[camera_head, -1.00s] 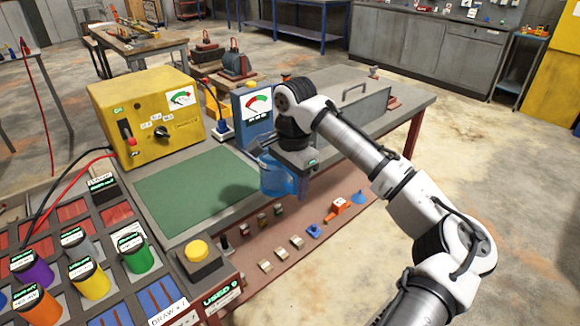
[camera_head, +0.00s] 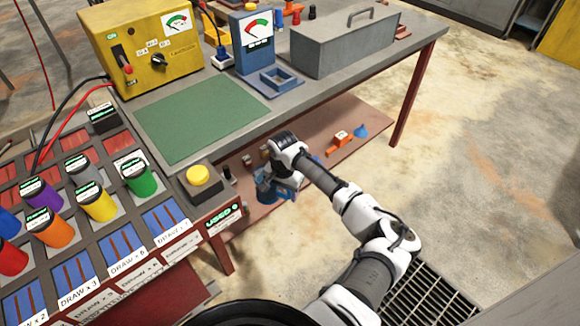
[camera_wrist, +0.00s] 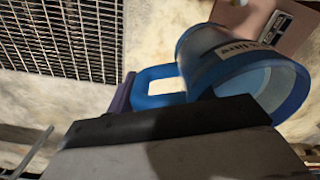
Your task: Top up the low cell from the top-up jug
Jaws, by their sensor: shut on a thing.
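The blue top-up jug (camera_head: 268,188) is in my gripper (camera_head: 284,176), in front of the bench edge and partly hidden by my wrist. In the wrist view the jug (camera_wrist: 205,60) shows a pale label and a wide open rim. Its blue handle (camera_wrist: 146,88) meets the dark jaw of my gripper (camera_wrist: 165,118), which is shut on it. Its contents are not clear. Coloured cylinders, among them a green one (camera_head: 139,178) and a yellow one (camera_head: 97,203), stand in a rack at left. I cannot tell which thing is the low cell.
A green mat (camera_head: 200,118) lies clear on the bench. Behind it are a yellow meter box (camera_head: 145,50), a blue gauge stand (camera_head: 252,45) and a grey lidded box (camera_head: 345,45). A yellow button (camera_head: 198,175) sits at the front corner. A lower shelf (camera_head: 345,118) holds small parts. Floor at right is open.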

